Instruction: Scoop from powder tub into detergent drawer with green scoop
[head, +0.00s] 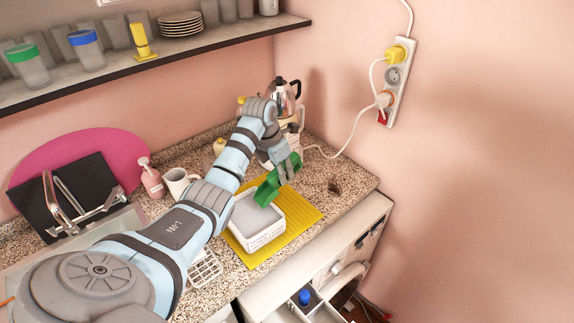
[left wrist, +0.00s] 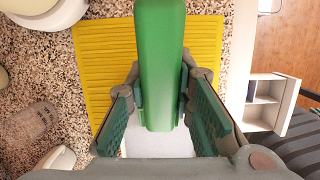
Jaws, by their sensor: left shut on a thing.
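My left gripper (head: 281,160) is shut on the green scoop (head: 267,190) above the worktop. The scoop tilts down over the white powder tub (head: 264,239), its lower end at or just above the pale powder; I cannot tell whether they touch. In the left wrist view the scoop (left wrist: 160,60) stands between the two fingers, with the tub's pale contents (left wrist: 155,147) below. Whether the scoop holds powder is hidden. The open detergent drawer (head: 284,314) is at the bottom, below the worktop edge; it also shows in the left wrist view (left wrist: 264,112). My right gripper is out of view.
The tub stands on a yellow mat (head: 300,207). A kettle (head: 285,92) is behind the gripper. A mug (head: 178,183), pink soap bottle (head: 151,182) and sink tap lie left. A shelf (head: 150,62) with cups runs above. The worktop right of the mat is mostly clear.

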